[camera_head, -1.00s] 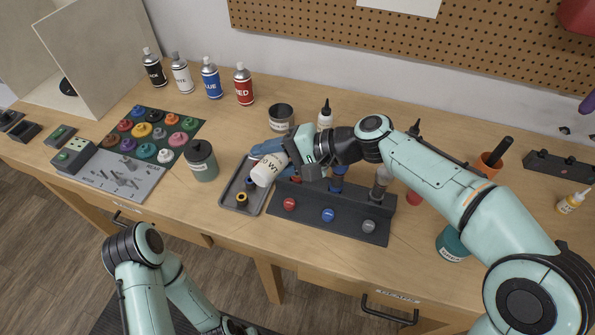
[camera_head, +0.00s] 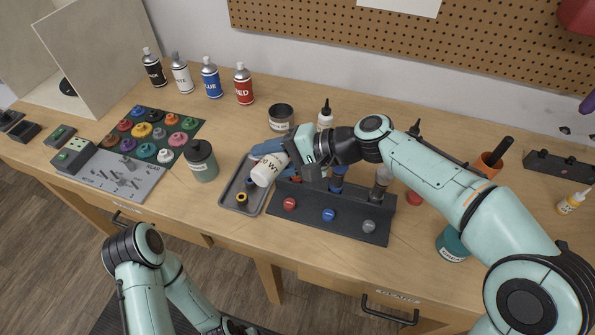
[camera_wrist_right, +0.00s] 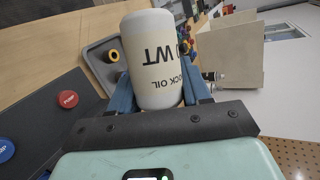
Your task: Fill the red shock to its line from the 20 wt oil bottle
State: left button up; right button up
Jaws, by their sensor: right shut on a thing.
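My right gripper (camera_head: 284,157) is shut on a white oil bottle (camera_head: 264,175) with a cream label. The bottle is tipped over on its side, above the grey tray and left of the red shock's place. In the right wrist view the bottle (camera_wrist_right: 153,75) lies between the blue fingers, and its label shows "WT" and "OCK OIL"; the number is cut off. Its nozzle is hidden. The dark shock stand (camera_head: 333,226) has red, blue and grey knobs. The red shock (camera_head: 296,180) is mostly hidden behind my gripper, so its oil level cannot be seen. My left gripper is out of view.
The grey tray (camera_head: 229,200) holds small rings. A dark-lidded jar (camera_head: 201,162) stands left of it, and a metal tin (camera_head: 281,118) behind. A white nozzle bottle (camera_head: 325,117) stands behind my right wrist. The front table strip is mostly clear.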

jog(key=shift+w+d+f+n+t+h+b, duration=0.1)
jog(key=shift+w+f+n+t+h+b, duration=0.05)
jog(key=shift+f+n+t+h+b, duration=0.6)
jog(key=shift+f, duration=0.15)
dwell(3.9)
jog(key=shift+w+d+f+n+t+h+b, duration=0.15)
jog(key=shift+w+n+t+h+b, duration=0.1)
jog(key=shift+n+t+h, duration=0.15)
jog(key=shift+w+d+f+n+t+h+b, duration=0.15)
jog(key=shift+n+t+b, duration=0.1)
jog(key=shift+n, duration=0.2)
jog(key=r+n+t+p, duration=0.1)
jog(key=w+d+n+t+h+p, duration=0.1)
jog(key=w+r+n+t+h+p, duration=0.1)
jog(key=shift+w+d+r+t+p, duration=0.25)
jog(key=shift+d+r+t+p, duration=0.05)
jog(key=shift+t+p, duration=0.1)
